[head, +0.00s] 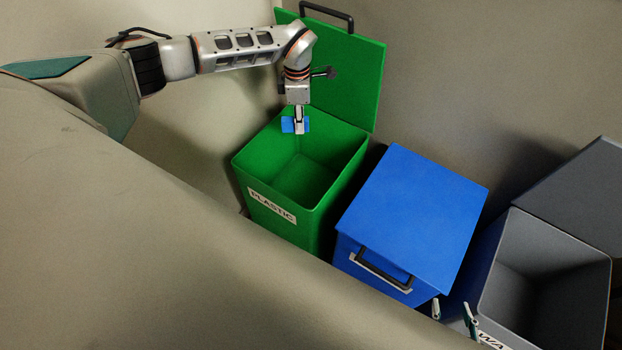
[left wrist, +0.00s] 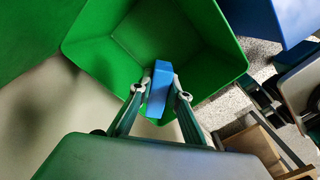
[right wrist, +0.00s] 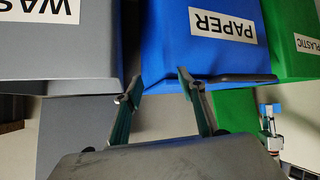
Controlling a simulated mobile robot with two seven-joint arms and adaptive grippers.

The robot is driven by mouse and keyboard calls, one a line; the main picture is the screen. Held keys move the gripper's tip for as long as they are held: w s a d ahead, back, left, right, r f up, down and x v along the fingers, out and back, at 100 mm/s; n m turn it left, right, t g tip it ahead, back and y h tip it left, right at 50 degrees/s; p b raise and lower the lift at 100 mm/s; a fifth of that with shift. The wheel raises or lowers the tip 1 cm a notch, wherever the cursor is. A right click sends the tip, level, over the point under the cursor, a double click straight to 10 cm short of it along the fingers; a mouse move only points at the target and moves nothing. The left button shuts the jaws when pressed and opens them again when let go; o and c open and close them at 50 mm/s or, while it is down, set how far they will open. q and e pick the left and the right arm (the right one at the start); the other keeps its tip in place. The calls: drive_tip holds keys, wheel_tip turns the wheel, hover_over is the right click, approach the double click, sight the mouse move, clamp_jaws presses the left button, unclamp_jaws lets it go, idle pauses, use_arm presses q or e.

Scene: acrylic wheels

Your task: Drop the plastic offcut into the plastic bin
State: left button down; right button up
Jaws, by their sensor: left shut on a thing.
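The plastic offcut is a small blue piece (head: 287,124); in the left wrist view it is a blue block (left wrist: 159,92) between the two fingers. My left gripper (head: 299,129) is shut on it and points down. The plastic bin (head: 272,224) is green, labelled PLASTIC, with its lid standing open at the back. The offcut appears over the bin's opening, near its back-left rim; its exact height is unclear. The bin's visible inside looks empty. My right gripper (head: 452,312) is open and empty near the front of the blue bin; it also shows in the right wrist view (right wrist: 156,88).
A blue bin (head: 418,215) with its lid shut stands right of the green one; its label reads PAPER in the right wrist view (right wrist: 222,26). A grey bin (head: 545,240) with an open lid is at far right. Walls stand close behind.

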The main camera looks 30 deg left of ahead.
use_arm(q)
wheel_tip(320, 180, down, 4)
drive_tip(key=b, duration=0.2)
drive_tip(key=shift+s+f+b, duration=0.1)
drive_tip(key=shift+s+b, duration=0.05)
drive_tip(key=shift+b, duration=0.2)
drive_tip(key=shift+f+b, duration=0.55)
drive_tip(key=shift+f, duration=0.05)
drive_tip(key=c, duration=1.8)
unclamp_jaws()
use_arm(e)
drive_tip(key=f, duration=0.3)
drive_tip(key=shift+w+d+f, duration=0.2)
drive_tip(key=shift+d, duration=0.1)
